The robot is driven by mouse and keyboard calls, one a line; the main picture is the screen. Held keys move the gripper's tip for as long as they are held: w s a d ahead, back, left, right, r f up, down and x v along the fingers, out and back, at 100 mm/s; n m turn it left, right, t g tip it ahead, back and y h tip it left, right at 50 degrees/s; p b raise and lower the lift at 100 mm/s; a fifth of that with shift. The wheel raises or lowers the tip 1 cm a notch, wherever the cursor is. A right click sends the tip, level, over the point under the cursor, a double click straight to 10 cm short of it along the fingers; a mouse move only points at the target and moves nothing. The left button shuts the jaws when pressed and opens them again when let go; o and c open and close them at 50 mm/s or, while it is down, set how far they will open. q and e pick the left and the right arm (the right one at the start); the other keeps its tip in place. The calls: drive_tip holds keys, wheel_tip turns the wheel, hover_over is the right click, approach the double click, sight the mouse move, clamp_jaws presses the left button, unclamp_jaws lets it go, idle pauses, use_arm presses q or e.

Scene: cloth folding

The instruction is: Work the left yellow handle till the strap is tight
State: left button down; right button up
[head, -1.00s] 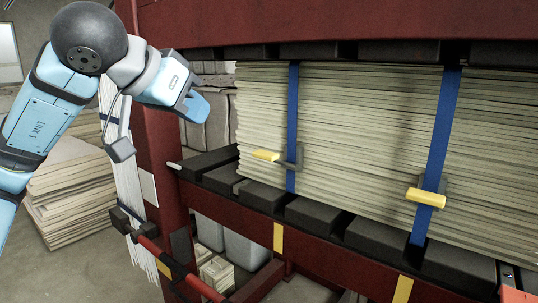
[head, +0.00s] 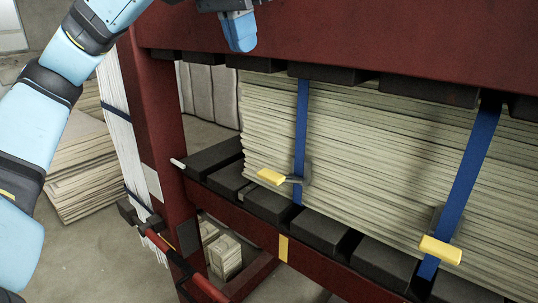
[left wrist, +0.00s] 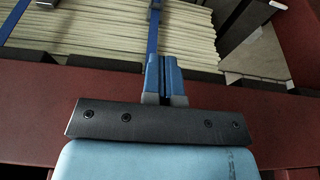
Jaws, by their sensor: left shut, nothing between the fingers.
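The left yellow handle (head: 271,177) sticks out to the left from a dark ratchet on the left blue strap (head: 301,125). The strap runs down the front of a stack of pale sheets (head: 370,155). My left gripper (head: 241,42) is in front of the red upper beam, above and left of the handle and well apart from it. In the left wrist view its blue fingers (left wrist: 164,80) are together with nothing between them. A blue strap (left wrist: 153,35) shows just beyond them. The handle is not clear in that view. My right gripper is not in view.
A second yellow handle (head: 440,249) sits on the right blue strap (head: 468,180). The red upper beam (head: 400,40) and red post (head: 155,110) frame the stack. Black blocks (head: 270,205) line the lower beam. A red-handled tool (head: 180,262) hangs at lower left.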

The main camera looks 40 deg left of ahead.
use_arm(q)
drive_tip(key=shift+s, duration=0.1)
drive_tip(key=shift+f, duration=0.1)
drive_tip(key=b, duration=0.2)
approach(270, 175)
drive_tip(key=p+x, duration=0.2)
drive_tip(key=x, duration=0.4)
drive_tip(key=shift+w, duration=0.2)
drive_tip(key=shift+f, duration=0.6)
